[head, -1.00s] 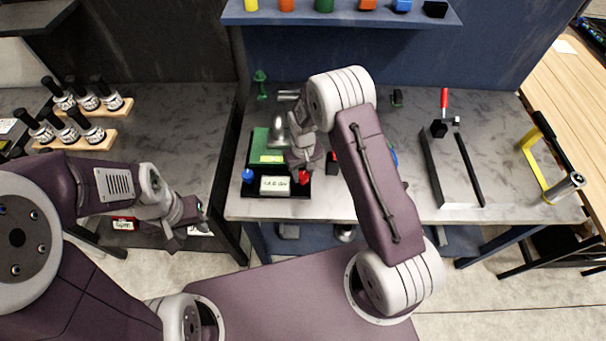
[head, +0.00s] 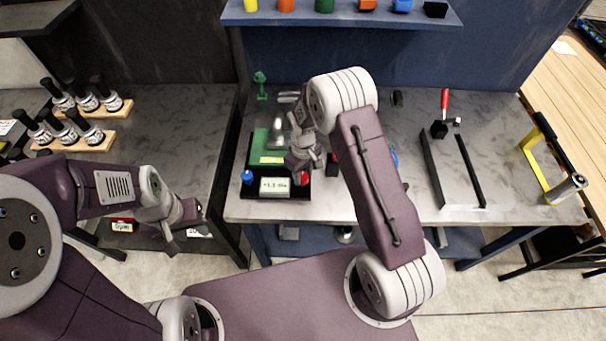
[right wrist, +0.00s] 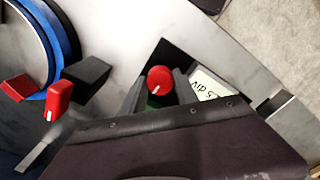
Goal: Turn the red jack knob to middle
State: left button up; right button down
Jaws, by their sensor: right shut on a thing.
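The red jack knob (head: 304,179) is at the front right corner of a black-based fixture with a green plate (head: 259,143). In the right wrist view the round red knob (right wrist: 159,79) has a white mark that points toward the lower left of the picture. My right gripper (head: 300,170) is shut on this knob, one finger on each side, and hides part of it in the head view. A white readout (head: 274,187) on the fixture ends in "div"; its number is small. My left gripper (head: 188,228) hangs away from the bench; its opening is unclear.
A blue knob (head: 247,177) sits at the fixture's front left corner. In the right wrist view, a blue-rimmed round part (right wrist: 62,40), a black block (right wrist: 87,75) and another red knob (right wrist: 59,98) are close by. A red-handled clamp (head: 444,100) stands farther right.

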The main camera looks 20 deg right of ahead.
aim_at(303, 176)
jog(key=c, duration=0.9)
grip_release()
jog(key=shift+c, duration=0.2)
jog(key=shift+w+r, duration=0.15)
jog(key=shift+r, duration=0.25)
notch_tip(303, 176, up, 8)
jog(key=shift+r+b, duration=0.1)
jog(key=shift+b, duration=0.9)
